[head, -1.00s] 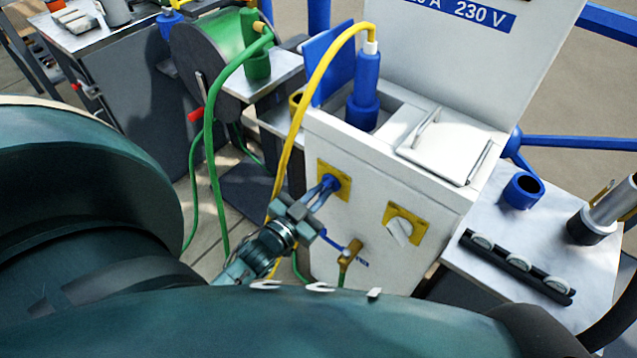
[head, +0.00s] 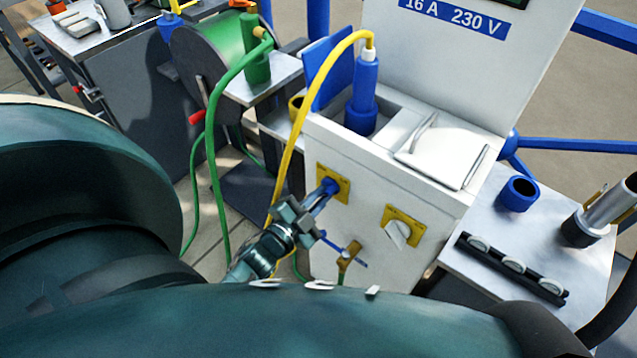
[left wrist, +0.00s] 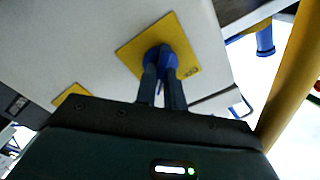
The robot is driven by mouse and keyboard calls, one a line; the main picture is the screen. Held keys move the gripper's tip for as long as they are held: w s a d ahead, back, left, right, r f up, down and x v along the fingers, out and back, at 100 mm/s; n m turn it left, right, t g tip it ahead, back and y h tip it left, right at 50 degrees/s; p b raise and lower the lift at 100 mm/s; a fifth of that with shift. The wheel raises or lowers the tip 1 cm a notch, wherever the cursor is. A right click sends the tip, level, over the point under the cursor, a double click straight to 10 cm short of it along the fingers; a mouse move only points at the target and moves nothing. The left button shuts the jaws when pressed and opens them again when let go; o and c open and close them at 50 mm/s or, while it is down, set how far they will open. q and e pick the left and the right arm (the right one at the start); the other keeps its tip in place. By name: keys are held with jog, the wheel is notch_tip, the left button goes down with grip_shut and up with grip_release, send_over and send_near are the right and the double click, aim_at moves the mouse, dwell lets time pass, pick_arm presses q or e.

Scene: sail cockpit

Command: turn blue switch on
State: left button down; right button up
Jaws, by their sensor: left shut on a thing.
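The blue switch (head: 329,186) sits on a yellow plate (head: 343,190) on the front of a white power box (head: 380,165). My left gripper (head: 318,197) is at the switch, its two fingers shut on the blue knob. The left wrist view shows the same fingers (left wrist: 162,88) closed on the blue switch (left wrist: 160,60), in front of the yellow plate (left wrist: 135,50). The fingers hide part of the knob, and I cannot tell its exact setting. My right gripper does not show.
A second yellow plate with a white switch (head: 398,233) is at the right on the box front. A yellow cable (head: 293,135) hangs from a blue plug (head: 365,90) beside my gripper. A brass valve-like fitting (head: 350,254) is below. A side table (head: 485,220) stands at the right.

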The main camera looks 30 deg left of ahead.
pick_arm(q)
jog(key=shift+r, duration=0.1)
jog(key=c, duration=1.5)
grip_release()
jog(key=s+a, duration=0.1)
jog(key=s, duration=1.2)
